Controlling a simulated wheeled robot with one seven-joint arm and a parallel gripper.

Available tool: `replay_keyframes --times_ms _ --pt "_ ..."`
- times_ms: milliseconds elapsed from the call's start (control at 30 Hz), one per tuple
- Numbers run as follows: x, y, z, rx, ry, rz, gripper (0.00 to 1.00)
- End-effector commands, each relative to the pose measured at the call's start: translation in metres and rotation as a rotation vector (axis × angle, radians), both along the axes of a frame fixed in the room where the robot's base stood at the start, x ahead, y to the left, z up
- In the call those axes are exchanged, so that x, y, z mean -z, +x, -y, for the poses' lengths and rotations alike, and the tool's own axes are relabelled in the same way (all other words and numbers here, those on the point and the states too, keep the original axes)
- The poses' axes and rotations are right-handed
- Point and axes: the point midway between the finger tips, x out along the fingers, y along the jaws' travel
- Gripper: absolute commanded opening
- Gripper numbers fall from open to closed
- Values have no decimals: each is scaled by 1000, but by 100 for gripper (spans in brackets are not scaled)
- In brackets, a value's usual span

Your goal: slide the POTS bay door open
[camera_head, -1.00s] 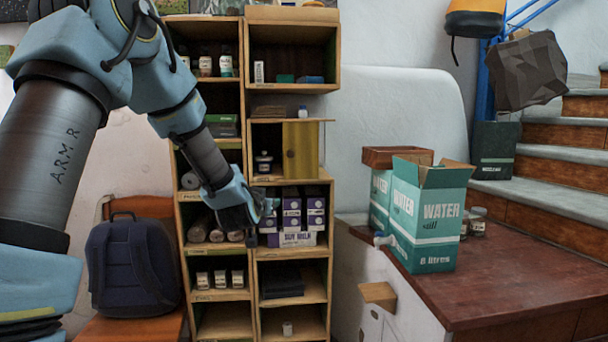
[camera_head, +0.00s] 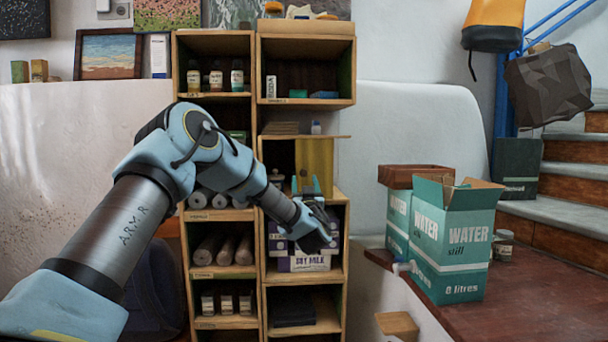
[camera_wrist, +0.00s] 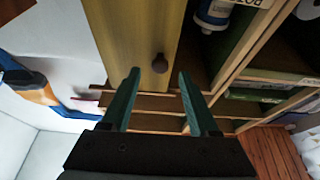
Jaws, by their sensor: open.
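The POTS bay door (camera_head: 318,160) is a yellow-green wooden panel. It covers the right part of its bay in the tall shelf, and the left part stands uncovered. My gripper (camera_head: 306,186) is in front of the panel's lower part, its two green fingers pointing up. In the wrist view the door (camera_wrist: 130,40) has a dark round knob (camera_wrist: 160,63). The open fingers (camera_wrist: 159,76) are on either side of the knob's line, with the knob near the tips. I cannot tell whether they touch the door.
Purple-and-white milk cartons (camera_head: 303,263) are in the bay below, partly behind my gripper. Rolled items (camera_head: 222,249) fill bays to the left. Water boxes (camera_head: 455,240) stand on the red-brown ledge (camera_head: 500,300) at the right. A white-and-blue container (camera_wrist: 212,14) is inside the opening.

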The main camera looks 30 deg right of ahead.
Motion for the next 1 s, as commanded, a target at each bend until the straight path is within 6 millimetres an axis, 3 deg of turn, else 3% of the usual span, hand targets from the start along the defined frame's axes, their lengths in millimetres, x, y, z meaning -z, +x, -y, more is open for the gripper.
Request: replay_keyframes --times_ms 200,567,1000 --pt "-10 22 10 0 1 -1 61" --pt "-11 26 12 1 1 1 61" --pt "-12 26 12 1 1 1 14"
